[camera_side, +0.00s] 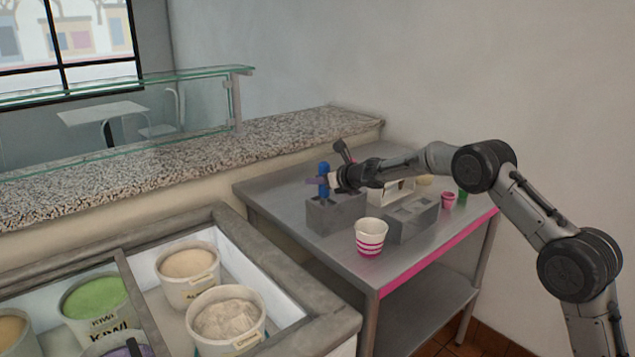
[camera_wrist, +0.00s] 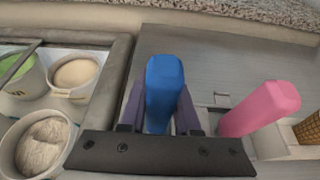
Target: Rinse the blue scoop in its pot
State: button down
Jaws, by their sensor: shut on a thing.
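The blue scoop (camera_side: 323,181) stands upright, its handle above a grey metal pot (camera_side: 335,217) on the steel table. In the wrist view its blue handle (camera_wrist: 164,88) fills the space between my fingers. My gripper (camera_side: 325,182) is shut on this handle, just above the pot's top. The scoop's lower end is hidden, apparently down in the pot; I cannot tell how deep it sits. A pink handle (camera_wrist: 262,108) leans to the right of my gripper in the wrist view, apart from it.
A pink-striped cup (camera_side: 370,237) stands near the table's front edge, beside a second grey block (camera_side: 411,217). A small pink cup (camera_side: 448,200) and a green item (camera_side: 462,197) stand farther right. The freezer (camera_side: 290,285) holds several ice cream tubs at left. A granite counter (camera_side: 200,157) runs behind.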

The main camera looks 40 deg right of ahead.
jog(key=shift+r, duration=0.85)
notch_tip(320, 180, down, 2)
jog(key=shift+f, duration=0.15)
jog(key=shift+r, duration=1.2)
